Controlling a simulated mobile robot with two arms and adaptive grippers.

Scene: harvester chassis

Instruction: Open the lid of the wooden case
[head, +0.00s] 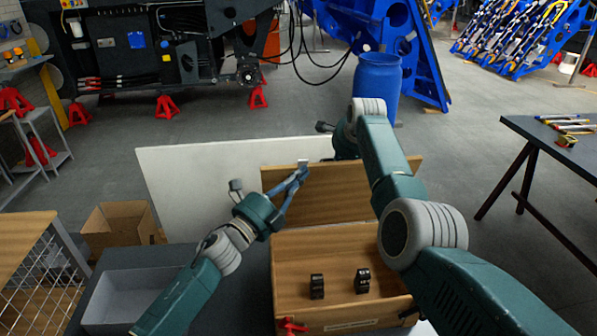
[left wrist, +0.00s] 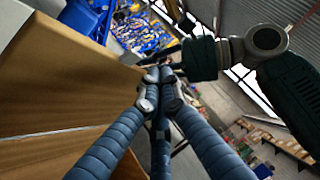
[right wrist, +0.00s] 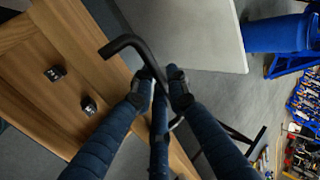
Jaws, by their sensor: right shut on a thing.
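The wooden case (head: 340,310) stands open on the dark surface in front of me. Its lid (head: 335,190) stands raised along the far side. My left gripper (head: 302,172) is at the lid's upper edge, left of its middle; its fingertips (left wrist: 158,80) are together beside the wood in the left wrist view. I cannot tell whether they touch the lid. My right gripper (right wrist: 160,82) is shut on a black bent rod (right wrist: 125,42), above the case and lid. In the head view my right arm hides most of that gripper.
Two small black parts (head: 317,287) sit in the case. A grey tray (head: 115,298) and a cardboard box (head: 115,223) are at left. A white panel (head: 190,185) stands behind the lid. A dark table (head: 540,135) is at right. The floor beyond is mostly open.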

